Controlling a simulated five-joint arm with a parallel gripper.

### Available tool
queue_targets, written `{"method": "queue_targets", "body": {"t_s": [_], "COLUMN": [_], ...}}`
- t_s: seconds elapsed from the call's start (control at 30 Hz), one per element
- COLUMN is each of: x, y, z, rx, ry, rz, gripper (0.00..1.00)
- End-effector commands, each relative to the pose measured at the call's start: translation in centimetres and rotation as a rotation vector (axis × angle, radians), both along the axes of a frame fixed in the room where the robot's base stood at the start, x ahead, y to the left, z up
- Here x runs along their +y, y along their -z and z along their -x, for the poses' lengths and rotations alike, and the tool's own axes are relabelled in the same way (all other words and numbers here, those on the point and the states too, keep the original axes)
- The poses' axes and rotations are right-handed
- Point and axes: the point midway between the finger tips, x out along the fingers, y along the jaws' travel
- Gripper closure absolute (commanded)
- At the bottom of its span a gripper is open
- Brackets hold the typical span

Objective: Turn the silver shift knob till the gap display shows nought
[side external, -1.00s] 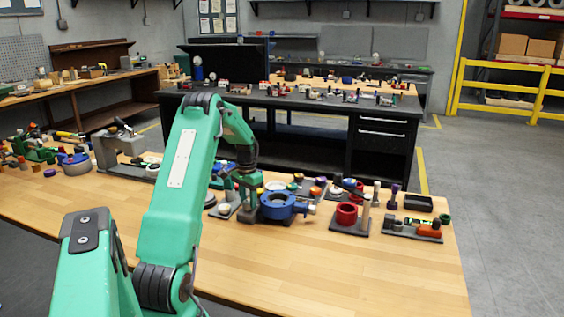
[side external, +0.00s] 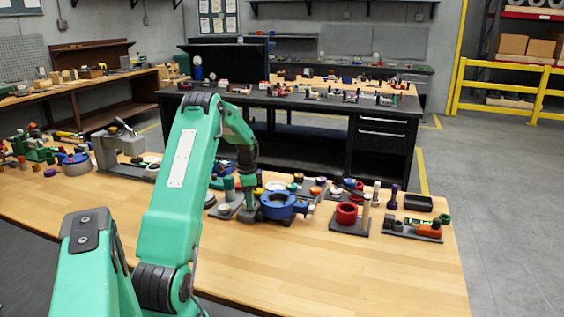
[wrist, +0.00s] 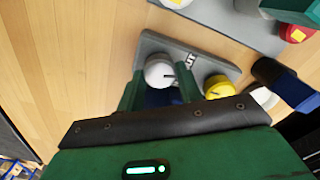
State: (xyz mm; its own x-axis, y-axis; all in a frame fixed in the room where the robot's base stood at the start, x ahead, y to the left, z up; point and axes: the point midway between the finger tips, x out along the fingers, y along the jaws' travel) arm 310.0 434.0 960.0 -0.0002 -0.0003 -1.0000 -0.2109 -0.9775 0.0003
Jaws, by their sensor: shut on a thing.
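In the wrist view the silver shift knob (wrist: 159,71), round and pale with a dark mark, sits on a grey base plate (wrist: 150,44). My gripper (wrist: 160,80) has its green fingers on either side of the knob and is shut on it. A blue part shows between the fingers, below the knob. In the side view my gripper (side external: 247,212) is down at the bench, left of a blue ring-shaped body (side external: 279,206); the knob is hidden there. I cannot make out a gap reading.
A yellow knob (wrist: 219,86) stands close to the right finger on the same plate. The front of the wooden bench (side external: 330,275) is clear.

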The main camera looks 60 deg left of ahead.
Motion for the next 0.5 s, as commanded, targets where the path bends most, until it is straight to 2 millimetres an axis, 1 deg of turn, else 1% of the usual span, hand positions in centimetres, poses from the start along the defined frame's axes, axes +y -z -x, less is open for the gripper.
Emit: {"method": "queue_targets", "body": {"t_s": [0.03,0.3,0.33,0.4,0.43,0.5], "x": [0.0,0.01,0.01,0.01,0.01,0.0], "y": [-0.23,-0.23,-0.23,-0.2,-0.18,-0.14], "z": [0.0,-0.01,-0.01,-0.01,-0.01,-0.01], "rx": [0.0,0.0,0.0,0.0,0.0,0.0], "ry": [0.002,0.001,0.0,0.0,0.0,0.0], "rz": [-0.001,-0.001,-0.001,-0.001,-0.001,0.0], "gripper": [0.87,0.87,0.61,0.47,0.43,0.43]}}
